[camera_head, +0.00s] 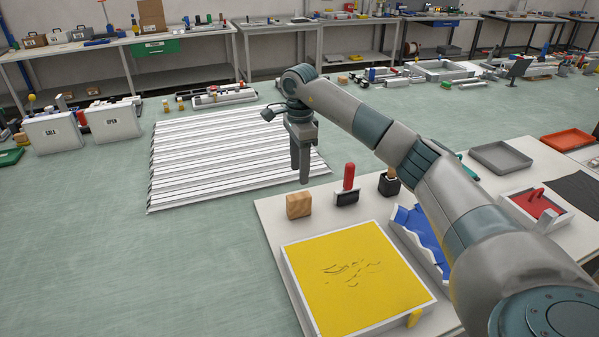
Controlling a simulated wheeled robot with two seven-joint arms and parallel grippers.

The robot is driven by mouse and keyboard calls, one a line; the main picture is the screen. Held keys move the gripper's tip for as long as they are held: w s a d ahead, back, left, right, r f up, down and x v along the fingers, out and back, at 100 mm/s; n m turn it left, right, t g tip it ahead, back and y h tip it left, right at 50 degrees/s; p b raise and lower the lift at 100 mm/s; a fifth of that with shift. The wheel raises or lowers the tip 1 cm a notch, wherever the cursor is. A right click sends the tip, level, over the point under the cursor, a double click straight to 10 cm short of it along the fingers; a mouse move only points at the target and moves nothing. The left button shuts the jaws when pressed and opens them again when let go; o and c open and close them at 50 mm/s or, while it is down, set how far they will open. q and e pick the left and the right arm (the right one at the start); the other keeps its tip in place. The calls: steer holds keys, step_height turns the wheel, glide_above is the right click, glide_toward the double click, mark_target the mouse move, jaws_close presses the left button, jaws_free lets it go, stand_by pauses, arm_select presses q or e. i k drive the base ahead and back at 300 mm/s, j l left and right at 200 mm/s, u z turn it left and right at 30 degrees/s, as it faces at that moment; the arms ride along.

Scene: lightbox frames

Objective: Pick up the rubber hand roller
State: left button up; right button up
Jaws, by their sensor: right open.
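The rubber hand roller (347,183) appears to be the tool with an upright red handle and a dark lower part, standing near the far edge of the white worktable. My right gripper (302,181) hangs with its fingers pointing down, to the left of the red handle and apart from it. It is open and holds nothing. My left gripper is not in view.
A wooden block (298,206) stands left of the roller, and a black holder (389,186) stands right of it. A yellow panel in a white frame (357,280) lies in front. A blue wavy piece (420,236) is partly behind my right arm.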

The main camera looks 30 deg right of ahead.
mark_target(350, 193)
steer(key=z, duration=1.4)
